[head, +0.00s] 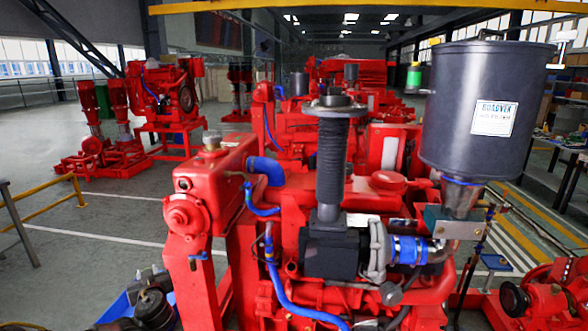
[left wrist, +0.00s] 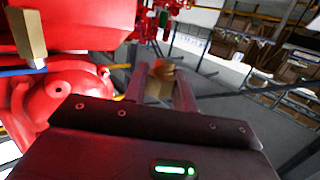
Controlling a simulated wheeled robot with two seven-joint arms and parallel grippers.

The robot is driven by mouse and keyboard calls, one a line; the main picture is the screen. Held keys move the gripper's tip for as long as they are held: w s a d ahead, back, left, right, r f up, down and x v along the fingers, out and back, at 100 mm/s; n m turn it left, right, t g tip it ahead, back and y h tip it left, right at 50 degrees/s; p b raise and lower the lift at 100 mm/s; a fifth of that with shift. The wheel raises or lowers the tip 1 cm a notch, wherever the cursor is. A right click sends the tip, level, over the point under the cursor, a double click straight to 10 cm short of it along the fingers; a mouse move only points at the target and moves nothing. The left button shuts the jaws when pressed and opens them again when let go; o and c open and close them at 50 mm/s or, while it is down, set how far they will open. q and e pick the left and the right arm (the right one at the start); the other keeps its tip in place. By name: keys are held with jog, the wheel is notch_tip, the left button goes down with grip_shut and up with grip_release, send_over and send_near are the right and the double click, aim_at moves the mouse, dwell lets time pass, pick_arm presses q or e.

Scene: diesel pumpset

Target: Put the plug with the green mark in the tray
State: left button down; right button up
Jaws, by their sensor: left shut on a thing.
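My left gripper (left wrist: 160,78) shows in the left wrist view, with its two fingers shut on a tan, brass-coloured plug (left wrist: 160,88). The plug is held between the fingertips, clear of the red machine at left. I cannot make out a green mark on it. In the head view a dark shape (head: 153,308) stands at the lower left, and I cannot tell whether it is part of my gripper. A blue surface (head: 114,310), possibly the tray, shows beside it, partly cut off. My right gripper is not in view.
The red diesel engine (head: 360,200) fills the middle of the head view, with a large black canister (head: 480,105) at right. A yellow rail (head: 45,190) stands at left. Grey floor (head: 90,240) lies open between rail and engine.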

pick_arm(q)
jog(key=s+a+n+g+y, duration=0.3)
jog(key=s+a+y, duration=0.1)
jog(key=a, duration=0.6)
jog(key=d+r+m+t+h, duration=0.4)
jog(key=d+r+h, duration=0.2)
jog(key=d+r, duration=0.7)
jog(key=s+d+r+m+t+h, duration=0.1)
jog(key=s+d+r+m+h, duration=0.25)
jog(key=s+d, duration=0.4)
jog(key=s+d+r+m+t+h, duration=0.15)
jog(key=s+d+h, duration=0.25)
jog(key=d, duration=0.6)
notch_tip(320, 180, down, 8)
jog(key=b, duration=0.8)
jog(key=shift+s+m+b, duration=0.25)
jog(key=shift+m+b, duration=0.1)
jog(key=shift+m, duration=0.05)
jog(key=shift+d+r+g+y, duration=0.15)
jog(key=shift+g+y, duration=0.1)
